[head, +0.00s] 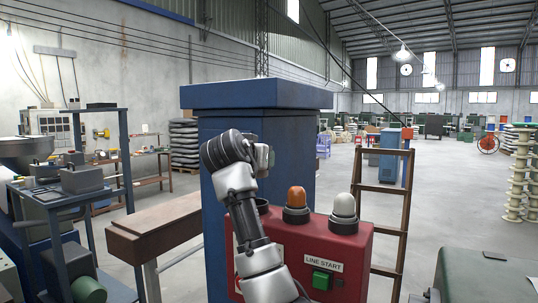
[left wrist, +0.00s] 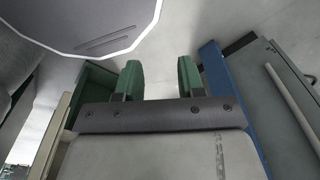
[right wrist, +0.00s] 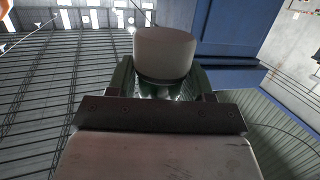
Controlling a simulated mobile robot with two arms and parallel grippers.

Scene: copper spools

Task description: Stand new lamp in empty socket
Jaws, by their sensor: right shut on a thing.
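A red control box (head: 345,250) stands before the blue cabinet. On its top are an orange lamp (head: 297,197), a pale grey lamp (head: 344,206) at the right and a dark open socket (head: 263,206) at the left, partly behind my right arm. My right gripper (right wrist: 163,85) is shut on the new lamp (right wrist: 165,50), a pale grey dome. In the head view my arm's wrist hides most of this gripper and lamp, above the socket. My left gripper (left wrist: 160,78) is open and empty in the left wrist view; it is outside the head view.
The tall blue cabinet (head: 258,95) rises right behind the red box. A green LINE START button (head: 321,280) is on the box front. A brown ladder-like frame (head: 384,200) stands at the right, a brown bench (head: 155,225) at the left. Open floor lies further back.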

